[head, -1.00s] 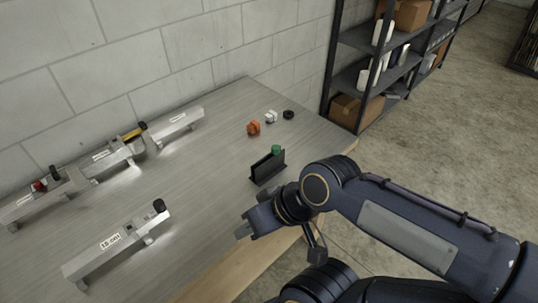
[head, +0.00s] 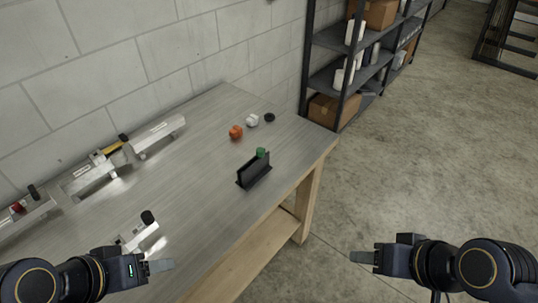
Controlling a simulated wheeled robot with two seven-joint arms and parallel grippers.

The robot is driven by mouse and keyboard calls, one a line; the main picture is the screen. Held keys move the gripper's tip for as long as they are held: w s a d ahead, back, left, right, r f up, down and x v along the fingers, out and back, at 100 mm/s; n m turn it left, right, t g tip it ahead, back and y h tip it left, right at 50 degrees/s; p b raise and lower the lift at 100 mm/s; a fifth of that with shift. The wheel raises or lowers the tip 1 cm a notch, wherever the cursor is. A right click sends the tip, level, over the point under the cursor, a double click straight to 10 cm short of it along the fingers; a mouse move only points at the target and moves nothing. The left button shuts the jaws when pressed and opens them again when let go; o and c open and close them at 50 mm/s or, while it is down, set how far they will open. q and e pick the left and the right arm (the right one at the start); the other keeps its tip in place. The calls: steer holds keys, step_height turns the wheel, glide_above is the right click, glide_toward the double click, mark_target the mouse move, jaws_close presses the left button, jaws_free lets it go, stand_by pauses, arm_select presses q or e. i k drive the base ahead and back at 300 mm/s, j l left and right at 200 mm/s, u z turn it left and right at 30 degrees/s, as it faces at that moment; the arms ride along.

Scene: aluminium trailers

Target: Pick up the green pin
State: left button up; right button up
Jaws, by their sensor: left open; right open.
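The green pin (head: 261,153) shows as a small green top at the upper end of a black holder (head: 254,171) near the table's right edge. Its lower part is hidden by the holder. My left gripper (head: 162,266) is open and empty at the lower left, over the near part of the table, well short of the holder. My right gripper (head: 362,257) is open and empty at the lower right, over the floor, off the table's edge.
The table (head: 180,200) carries several aluminium trailers (head: 158,138) along the wall and one partly behind my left arm. Orange (head: 236,132), white (head: 252,120) and black (head: 269,117) pieces lie beyond the holder. A shelf rack (head: 318,75) stands behind.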

mark_target(260, 152)
steer(key=j+u, duration=0.15)
steer(key=u, duration=1.45)
steer(key=j, duration=0.15)
steer(key=l+u, duration=0.15)
steer(key=u, duration=0.3)
steer(key=l+u, duration=0.15)
steer(key=u, duration=0.35)
steer(key=k+u, duration=0.15)
steer(key=u, duration=0.3)
steer(key=k+l+u, duration=0.35)
steer(key=l, duration=0.2)
steer(key=k+l+u, duration=0.35)
steer(key=k+l, duration=0.15)
steer(key=k+l+u, duration=0.3)
steer(key=k+l, duration=0.25)
steer(key=k, duration=0.25)
steer(key=k+l, duration=0.3)
steer(key=k, duration=0.25)
